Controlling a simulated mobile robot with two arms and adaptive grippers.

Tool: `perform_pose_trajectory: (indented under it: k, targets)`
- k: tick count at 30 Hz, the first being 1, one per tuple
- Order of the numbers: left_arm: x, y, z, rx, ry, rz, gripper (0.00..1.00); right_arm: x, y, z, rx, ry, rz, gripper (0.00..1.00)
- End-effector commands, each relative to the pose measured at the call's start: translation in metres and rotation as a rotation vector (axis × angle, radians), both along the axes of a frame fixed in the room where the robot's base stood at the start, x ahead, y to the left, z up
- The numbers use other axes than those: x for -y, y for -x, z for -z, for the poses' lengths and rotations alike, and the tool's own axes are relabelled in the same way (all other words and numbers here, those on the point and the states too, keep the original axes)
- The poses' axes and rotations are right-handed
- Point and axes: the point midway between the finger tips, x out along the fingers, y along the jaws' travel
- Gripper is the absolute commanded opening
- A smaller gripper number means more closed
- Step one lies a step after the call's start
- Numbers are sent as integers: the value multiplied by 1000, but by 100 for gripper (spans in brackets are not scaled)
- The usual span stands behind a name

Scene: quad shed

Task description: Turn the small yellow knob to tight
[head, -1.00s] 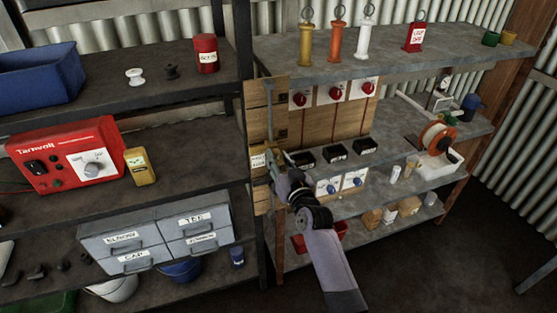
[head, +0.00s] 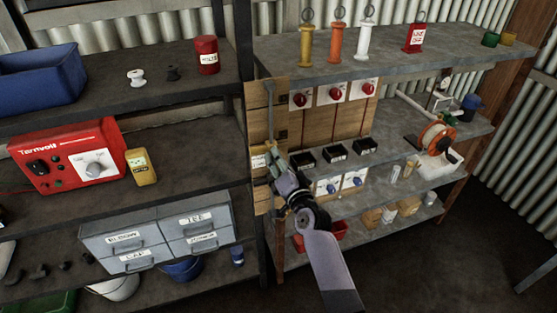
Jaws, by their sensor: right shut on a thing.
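My right gripper (head: 271,168) is at the narrow wooden board on the shelf post, its fingers shut at the lower end of a thin grey upright rod (head: 270,115). The small yellow knob is hidden behind the fingers, and I cannot see its angle. A pale label (head: 258,161) with print too small to read is on the board just left of the fingers. My right arm comes up from the bottom of the head view. My left gripper is not in view.
Right of the hand are a panel with red knobs (head: 333,92), black boxes (head: 334,152) and blue knobs (head: 350,181). On the left shelf are a red Tarnvolt unit (head: 65,155), a yellow meter (head: 141,167) and grey drawers (head: 160,235).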

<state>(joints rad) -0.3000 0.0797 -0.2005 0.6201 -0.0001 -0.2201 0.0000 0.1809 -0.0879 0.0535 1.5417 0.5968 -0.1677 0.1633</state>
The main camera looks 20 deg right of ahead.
Motion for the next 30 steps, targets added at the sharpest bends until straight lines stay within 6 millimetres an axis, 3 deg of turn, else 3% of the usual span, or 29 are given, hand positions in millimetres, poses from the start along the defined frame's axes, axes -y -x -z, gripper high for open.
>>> perform_pose_trajectory:
  k: [18,30]
  targets:
    - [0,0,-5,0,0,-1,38,0,0,-1,-18,-577,2,0]
    - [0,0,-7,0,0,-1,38,0,0,-1,-27,-825,1,0]
